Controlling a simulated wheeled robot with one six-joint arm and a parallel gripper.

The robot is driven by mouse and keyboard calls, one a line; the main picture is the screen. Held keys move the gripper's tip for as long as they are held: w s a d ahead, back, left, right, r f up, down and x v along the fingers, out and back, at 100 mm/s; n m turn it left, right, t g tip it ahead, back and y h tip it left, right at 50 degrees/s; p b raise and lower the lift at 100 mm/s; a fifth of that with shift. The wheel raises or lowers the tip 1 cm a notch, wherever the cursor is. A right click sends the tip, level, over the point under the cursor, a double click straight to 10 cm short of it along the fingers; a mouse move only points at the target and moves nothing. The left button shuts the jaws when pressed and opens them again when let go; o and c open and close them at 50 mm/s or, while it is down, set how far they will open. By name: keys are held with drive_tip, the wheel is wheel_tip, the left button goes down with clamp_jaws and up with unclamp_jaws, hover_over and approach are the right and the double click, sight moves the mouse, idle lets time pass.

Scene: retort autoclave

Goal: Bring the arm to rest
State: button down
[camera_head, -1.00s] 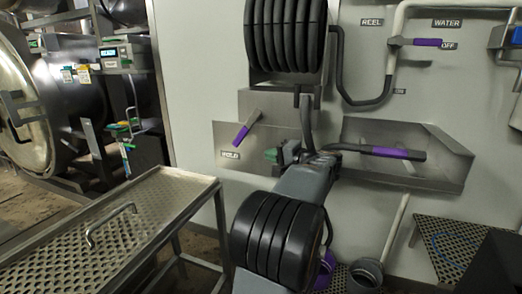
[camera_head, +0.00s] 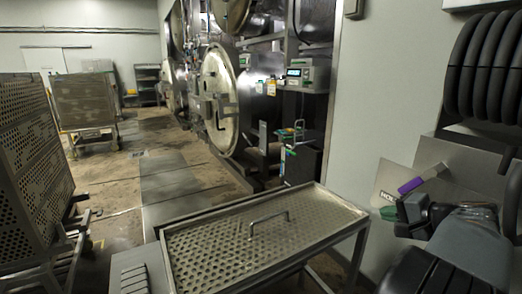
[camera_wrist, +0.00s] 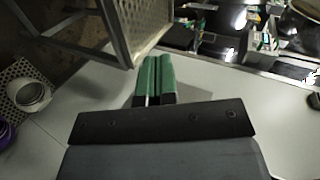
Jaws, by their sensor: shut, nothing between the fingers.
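My gripper (camera_head: 389,212) is at the right of the head view, in front of the wall by the purple-handled lever (camera_head: 423,179). Its green fingertips also show in the wrist view (camera_wrist: 154,72), close together with nothing between them. My dark arm runs from there to the lower right corner of the head view. I cannot tell from these views whether the gripper touches the lever or its plate.
A perforated metal table (camera_head: 240,238) with a bar handle stands at the front centre. Round autoclave doors (camera_head: 218,88) and a control box (camera_head: 308,74) stand behind it. Perforated crates (camera_head: 30,150) are at the left. A black hose reel (camera_head: 484,65) hangs at the upper right. The middle floor is clear.

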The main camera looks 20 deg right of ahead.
drive_tip(key=w+a+r+n+g+y+p, duration=0.1)
drive_tip(key=a+r+n+g+p, duration=0.15)
drive_tip(key=a, duration=0.35)
drive_tip(key=w+a+r+n+g+p, duration=0.1)
drive_tip(key=a+g+p, duration=0.15)
drive_tip(key=a, duration=0.45)
drive_tip(key=w+a+r+n+g+y+p, duration=0.1)
drive_tip(key=w+a+n+g+p, duration=0.1)
drive_tip(key=a+p, duration=0.3)
drive_tip(key=s+a+r+n+g+h+p, duration=0.1)
drive_tip(key=s+a+r+n+h+p, duration=0.1)
drive_tip(key=a, duration=0.5)
drive_tip(key=s+a+r+n+g+h+p, duration=0.1)
drive_tip(key=s+a+r+n+h+p, duration=0.1)
drive_tip(key=s+a+n+p, duration=0.2)
drive_tip(key=a+n+p, duration=0.3)
drive_tip(key=shift+s, duration=0.35)
drive_tip(key=shift+a, duration=0.1)
